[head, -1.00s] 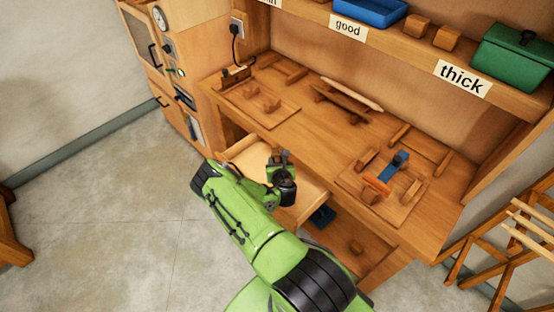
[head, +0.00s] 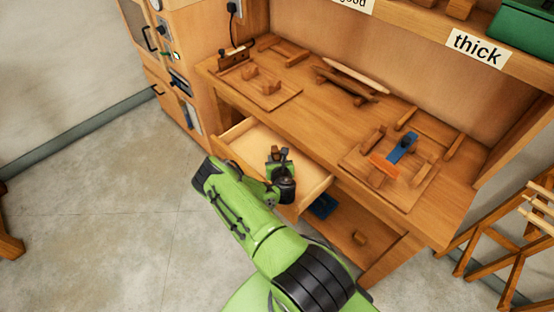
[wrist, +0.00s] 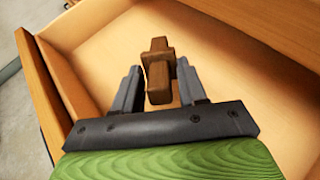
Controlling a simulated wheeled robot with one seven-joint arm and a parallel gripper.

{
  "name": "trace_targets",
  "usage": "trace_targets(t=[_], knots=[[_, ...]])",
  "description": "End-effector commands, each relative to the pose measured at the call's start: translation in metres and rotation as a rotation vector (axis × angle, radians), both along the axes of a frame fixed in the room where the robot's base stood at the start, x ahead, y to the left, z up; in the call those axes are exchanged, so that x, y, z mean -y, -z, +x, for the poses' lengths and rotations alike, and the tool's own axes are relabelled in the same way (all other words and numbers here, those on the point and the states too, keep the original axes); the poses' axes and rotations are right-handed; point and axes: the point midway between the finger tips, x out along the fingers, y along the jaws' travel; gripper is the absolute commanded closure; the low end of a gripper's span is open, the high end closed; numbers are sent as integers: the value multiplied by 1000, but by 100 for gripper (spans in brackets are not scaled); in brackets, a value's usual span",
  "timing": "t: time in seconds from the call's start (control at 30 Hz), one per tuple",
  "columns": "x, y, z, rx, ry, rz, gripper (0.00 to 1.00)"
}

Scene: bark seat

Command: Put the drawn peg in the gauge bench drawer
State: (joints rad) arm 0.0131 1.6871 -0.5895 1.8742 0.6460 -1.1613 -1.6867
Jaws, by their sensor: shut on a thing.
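The gauge bench drawer (head: 247,143) is pulled out from under the bench top. Its pale, open interior (wrist: 215,77) fills most of the wrist view, and the part of its floor that shows is bare. My gripper (head: 277,155) is over the drawer opening. In the wrist view its two grey fingers (wrist: 158,87) are shut on the drawn peg (wrist: 158,72), a small dark brown wooden piece with a crosspiece. The peg's height above the drawer floor is hard to tell. My green arm hides the drawer's near right part in the head view.
The bench top (head: 310,110) overhangs the drawer's back. On it are a wooden jig (head: 265,90), a pale rod (head: 355,75) and a fixture with blue and orange pieces (head: 400,150). An open shelf below holds a blue item (head: 322,206).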

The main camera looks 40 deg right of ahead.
Motion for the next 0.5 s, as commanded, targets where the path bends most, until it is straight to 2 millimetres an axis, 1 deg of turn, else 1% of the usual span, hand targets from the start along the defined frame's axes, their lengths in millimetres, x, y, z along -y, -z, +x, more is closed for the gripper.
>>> trace_targets(t=[0.13, 0.17, 0.33, 0.5], knots=[[0, -2, 0, 0, 0, -1, 95], [0, -2, 0, 1, 0, -1, 55], [0, -2, 0, 1, 0, -1, 29], [0, -2, 0, 0, 0, 0, 29]])
